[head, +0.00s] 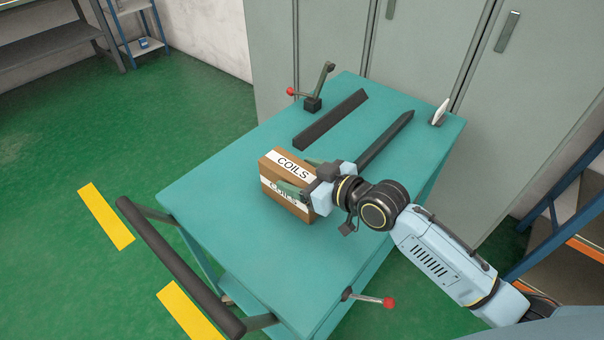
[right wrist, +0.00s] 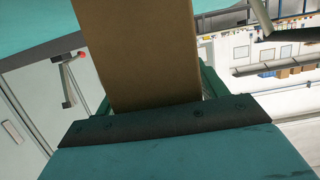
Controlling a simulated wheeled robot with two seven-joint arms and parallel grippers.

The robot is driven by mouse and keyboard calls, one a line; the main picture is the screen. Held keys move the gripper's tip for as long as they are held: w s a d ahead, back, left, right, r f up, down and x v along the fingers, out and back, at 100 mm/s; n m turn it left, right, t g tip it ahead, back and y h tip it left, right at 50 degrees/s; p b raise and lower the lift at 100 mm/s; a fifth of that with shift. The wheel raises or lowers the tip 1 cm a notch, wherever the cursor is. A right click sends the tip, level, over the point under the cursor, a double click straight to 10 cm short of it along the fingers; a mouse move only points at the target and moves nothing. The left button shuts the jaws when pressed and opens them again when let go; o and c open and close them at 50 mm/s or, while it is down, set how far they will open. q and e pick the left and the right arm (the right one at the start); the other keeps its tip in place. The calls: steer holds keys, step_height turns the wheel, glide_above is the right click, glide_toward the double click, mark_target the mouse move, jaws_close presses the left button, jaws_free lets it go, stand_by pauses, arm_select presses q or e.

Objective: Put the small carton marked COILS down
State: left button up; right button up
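The small brown carton (head: 273,174) has white bands marked COILS and is upright over the left middle of the teal table top (head: 225,205). My right gripper (head: 294,174) comes from the right with one green finger on each side of the carton, shut on it. In the right wrist view the carton's plain brown face (right wrist: 145,55) fills the space between the fingers (right wrist: 155,88). I cannot tell whether the carton's underside touches the table. My left gripper is not in view.
Two dark bars (head: 331,119) (head: 386,138) lie behind the carton. A red-tipped lever (head: 370,299) is at the front. The table's left front area is clear.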

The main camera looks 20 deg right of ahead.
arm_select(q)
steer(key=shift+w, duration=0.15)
arm_select(e)
steer(key=shift+o, duration=0.9)
steer(key=shift+r, duration=0.25)
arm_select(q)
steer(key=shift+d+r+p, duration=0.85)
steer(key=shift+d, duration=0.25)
arm_select(e)
steer(key=v, duration=1.2)
steer(key=shift+f, duration=0.1)
